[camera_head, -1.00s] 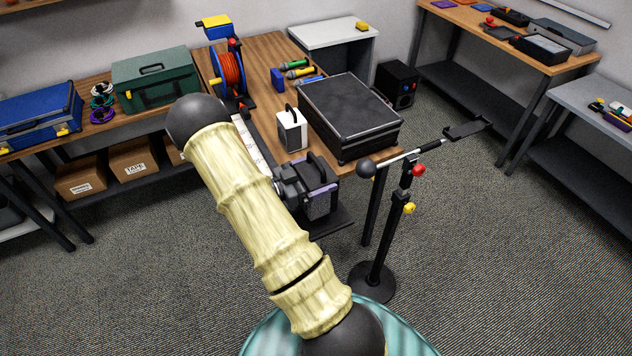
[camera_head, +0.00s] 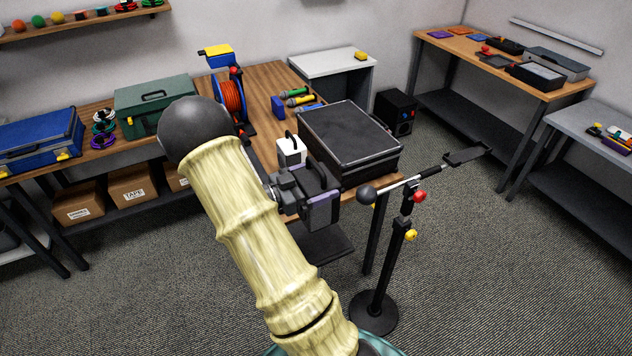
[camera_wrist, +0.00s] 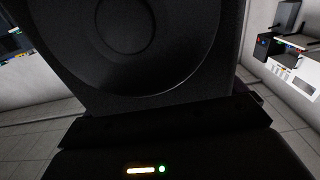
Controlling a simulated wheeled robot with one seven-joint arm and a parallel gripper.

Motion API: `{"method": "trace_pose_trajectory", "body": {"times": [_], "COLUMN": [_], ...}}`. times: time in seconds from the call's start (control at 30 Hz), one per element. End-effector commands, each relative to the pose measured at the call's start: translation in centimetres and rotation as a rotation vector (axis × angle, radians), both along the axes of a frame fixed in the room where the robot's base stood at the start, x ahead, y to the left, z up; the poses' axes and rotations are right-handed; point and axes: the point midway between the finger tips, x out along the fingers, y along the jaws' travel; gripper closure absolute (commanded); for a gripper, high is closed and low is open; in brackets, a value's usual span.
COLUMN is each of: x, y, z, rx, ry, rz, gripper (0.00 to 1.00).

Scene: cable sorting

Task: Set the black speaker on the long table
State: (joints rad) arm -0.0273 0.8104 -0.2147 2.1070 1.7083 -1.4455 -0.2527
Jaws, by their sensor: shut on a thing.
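The black speaker (camera_wrist: 170,85) fills the upper middle of the wrist view, its round cone facing the camera and its top cut off. My gripper (camera_head: 310,195) is shut on it, in front of the near end of the middle wooden table (camera_head: 265,75). In the head view the gripper and my arm hide most of the speaker, and its exact outline is hard to make out. I cannot tell from the pictures which table is the long one; another wooden table (camera_head: 540,75) stands at the right.
The middle table bears a large black case (camera_head: 350,140), a white box (camera_head: 291,150), a cable reel (camera_head: 232,95) and microphones (camera_head: 298,97). A stand (camera_head: 385,260) with a boom arm is close right of my gripper. A black box (camera_head: 395,108) stands on the floor behind.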

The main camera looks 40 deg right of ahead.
Motion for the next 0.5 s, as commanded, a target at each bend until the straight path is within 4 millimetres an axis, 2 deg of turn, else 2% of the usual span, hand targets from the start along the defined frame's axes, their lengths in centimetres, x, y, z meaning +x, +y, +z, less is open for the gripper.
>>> {"method": "trace_pose_trajectory", "body": {"times": [0.27,0.37,0.5], "x": [0.2,1.1,3.4], "y": [0.2,0.9,3.1], "z": [0.1,-0.2,-1.2], "rx": [-0.003,-0.002,-0.002], "ry": [0.0,0.003,0.008], "rz": [0.013,0.071,0.242], "gripper": [0.76,0.76,0.76]}}
